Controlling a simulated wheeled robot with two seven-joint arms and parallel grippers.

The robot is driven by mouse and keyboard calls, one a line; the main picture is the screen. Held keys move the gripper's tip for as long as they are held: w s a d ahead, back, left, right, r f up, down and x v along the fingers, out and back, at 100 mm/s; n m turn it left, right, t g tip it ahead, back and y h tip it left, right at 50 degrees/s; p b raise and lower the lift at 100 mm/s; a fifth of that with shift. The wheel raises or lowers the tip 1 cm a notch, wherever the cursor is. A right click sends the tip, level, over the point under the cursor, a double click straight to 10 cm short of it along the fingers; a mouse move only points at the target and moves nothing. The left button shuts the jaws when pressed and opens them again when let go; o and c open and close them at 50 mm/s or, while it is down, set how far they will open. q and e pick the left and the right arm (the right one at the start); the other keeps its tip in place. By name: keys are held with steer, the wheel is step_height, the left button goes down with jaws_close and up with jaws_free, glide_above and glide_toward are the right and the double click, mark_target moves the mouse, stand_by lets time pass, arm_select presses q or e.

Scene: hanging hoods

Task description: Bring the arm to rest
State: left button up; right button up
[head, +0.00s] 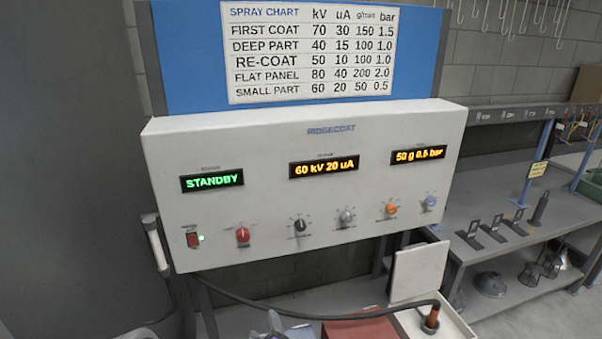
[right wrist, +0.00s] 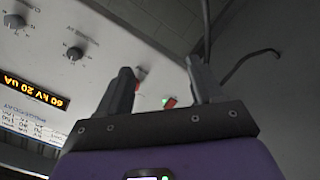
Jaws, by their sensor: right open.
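My right gripper (right wrist: 160,85) shows in the right wrist view with its two dark fingers apart and nothing between them. It faces the white control panel (head: 290,215), which appears turned over in that view. In the head view the switch (head: 193,239) is at the panel's lower left. The panel displays read STANDBY, 60 kV 20 uA and 50 g 0.5 bar. My left gripper is not in view.
A spray chart (head: 310,50) is above the panel. A black hose (head: 300,314) runs below it to an orange-collared fitting (head: 432,318) by a white open-lidded box (head: 420,272). A grey bench (head: 480,262) with tools stands at right. A white handle (head: 156,245) is at the panel's left edge.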

steer(key=s+d+f+m+g+b, duration=0.1)
steer(key=s+d+f+m+g, duration=0.2)
steer(key=f, duration=0.5)
steer(key=s+d+f+m+g+h+b, duration=0.1)
steer(key=s+d+f+m+g, duration=0.1)
steer(key=d+f, duration=0.5)
steer(key=s+d+f+m+g+b, duration=0.1)
steer(key=s+d+f+m+g, duration=0.15)
steer(key=f, duration=0.65)
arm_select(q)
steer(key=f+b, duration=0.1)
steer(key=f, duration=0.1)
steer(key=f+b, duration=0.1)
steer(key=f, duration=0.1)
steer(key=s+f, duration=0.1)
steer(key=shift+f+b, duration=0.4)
arm_select(e)
steer(key=s+d+f+m+g, duration=0.3)
steer(key=s+f, duration=0.2)
steer(key=s, duration=0.3)
steer(key=s+d+f+m+g+y, duration=0.1)
steer(key=s+d+f+m+g, duration=0.2)
steer(key=s+f, duration=0.3)
steer(key=s+m+g, duration=0.1)
steer(key=s, duration=0.2)
steer(key=shift+s, duration=0.1)
